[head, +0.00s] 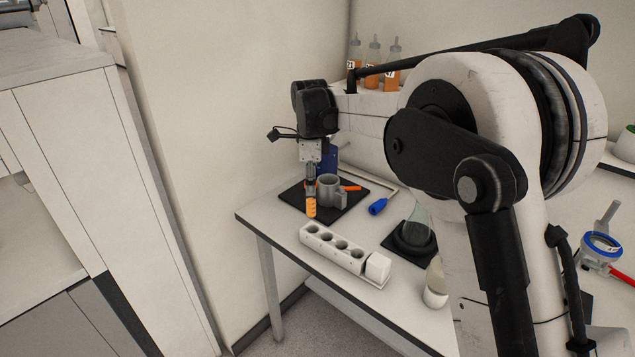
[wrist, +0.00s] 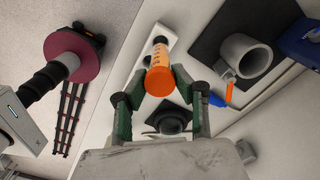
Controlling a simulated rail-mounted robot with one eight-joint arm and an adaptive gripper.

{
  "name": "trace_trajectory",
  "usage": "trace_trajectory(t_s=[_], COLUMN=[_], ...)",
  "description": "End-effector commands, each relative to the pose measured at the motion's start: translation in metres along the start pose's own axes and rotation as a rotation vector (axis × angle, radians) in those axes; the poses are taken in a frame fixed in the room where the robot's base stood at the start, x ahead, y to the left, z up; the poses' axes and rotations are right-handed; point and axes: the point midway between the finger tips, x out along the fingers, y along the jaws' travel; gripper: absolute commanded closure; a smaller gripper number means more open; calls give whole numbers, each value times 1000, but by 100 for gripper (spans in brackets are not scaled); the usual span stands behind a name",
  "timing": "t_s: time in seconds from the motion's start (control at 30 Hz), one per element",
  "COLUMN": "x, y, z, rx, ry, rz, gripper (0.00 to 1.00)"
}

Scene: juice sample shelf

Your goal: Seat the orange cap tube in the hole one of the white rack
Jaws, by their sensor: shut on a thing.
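My gripper (head: 311,187) is shut on the orange cap tube (head: 311,208), which hangs below the fingers, roughly upright. In the wrist view the orange cap (wrist: 161,82) is nearest the camera, between the green-and-black fingers, and the marked orange body extends beyond it. The white rack (head: 361,266) stands on the table, below and to the right of the tube in the head view. It has a row of several round holes and a white block at its right end. The tube is apart from the rack. In the wrist view the tube partly covers the rack (wrist: 150,46).
A grey mug (head: 328,190) stands on a black mat (head: 293,196) close behind the tube. A blue-handled tool (head: 378,206) lies right of the mat. A glass flask (head: 416,228) stands on another dark pad behind the rack. Bottles (head: 373,70) line a back shelf.

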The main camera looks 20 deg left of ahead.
Motion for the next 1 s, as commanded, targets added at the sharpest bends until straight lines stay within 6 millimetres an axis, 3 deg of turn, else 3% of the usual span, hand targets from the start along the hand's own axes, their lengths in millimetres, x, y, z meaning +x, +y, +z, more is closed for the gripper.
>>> trace_trajectory(t_s=[0.73,1.0], x=[46,45], y=[0,0], z=[0,0], rx=[0,0], ry=[0,0], rz=[0,11], gripper=[100,100])
